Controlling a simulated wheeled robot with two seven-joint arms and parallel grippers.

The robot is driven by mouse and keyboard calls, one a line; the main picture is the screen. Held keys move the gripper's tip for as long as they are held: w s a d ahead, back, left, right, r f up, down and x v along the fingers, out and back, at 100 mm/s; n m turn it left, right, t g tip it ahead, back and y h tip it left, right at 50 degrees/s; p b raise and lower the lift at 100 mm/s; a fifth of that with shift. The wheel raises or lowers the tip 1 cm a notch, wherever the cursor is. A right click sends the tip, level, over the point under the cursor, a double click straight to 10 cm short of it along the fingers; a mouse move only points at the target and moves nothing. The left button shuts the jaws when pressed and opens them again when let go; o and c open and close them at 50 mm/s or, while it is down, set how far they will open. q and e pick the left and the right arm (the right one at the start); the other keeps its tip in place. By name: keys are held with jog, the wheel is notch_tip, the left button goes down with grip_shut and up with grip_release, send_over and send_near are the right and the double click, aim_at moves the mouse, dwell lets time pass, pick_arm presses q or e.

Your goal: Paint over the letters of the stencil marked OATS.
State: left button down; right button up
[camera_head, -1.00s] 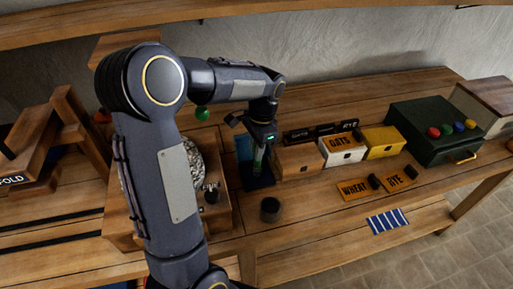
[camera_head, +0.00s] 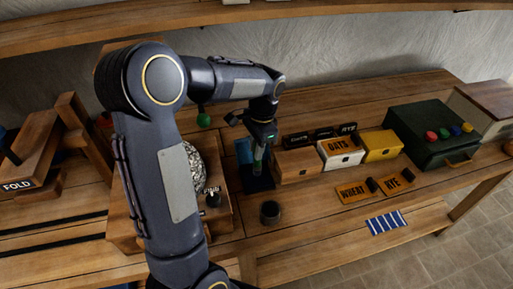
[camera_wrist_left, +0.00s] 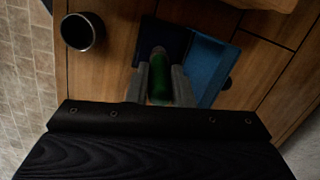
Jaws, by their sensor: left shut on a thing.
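The orange stencil marked OATS (camera_head: 339,143) shows on the top of a white-fronted box (camera_head: 343,160) on the bench. My left gripper (camera_head: 259,148) is left of it, pointing down, shut on a green-handled tool (camera_head: 257,163). The tool's lower end is over a dark blue tray (camera_head: 257,184); whether it touches I cannot tell. In the left wrist view the green handle (camera_wrist_left: 159,88) sits between the fingers, with the dark tray and a lighter blue panel (camera_wrist_left: 208,65) beyond. Its tip is hidden. My right gripper is not in view.
Orange plates marked WHEAT (camera_head: 354,190) and RYE (camera_head: 399,180) lie in front of the boxes. A dark cup (camera_head: 270,212) stands near the front edge. A yellow box (camera_head: 381,143) and a green box with coloured knobs (camera_head: 429,137) stand to the right.

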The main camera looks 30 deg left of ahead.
pick_arm(q)
jog(key=shift+r+p, duration=1.75)
jog(key=shift+r, duration=0.65)
jog(key=shift+f, duration=0.1)
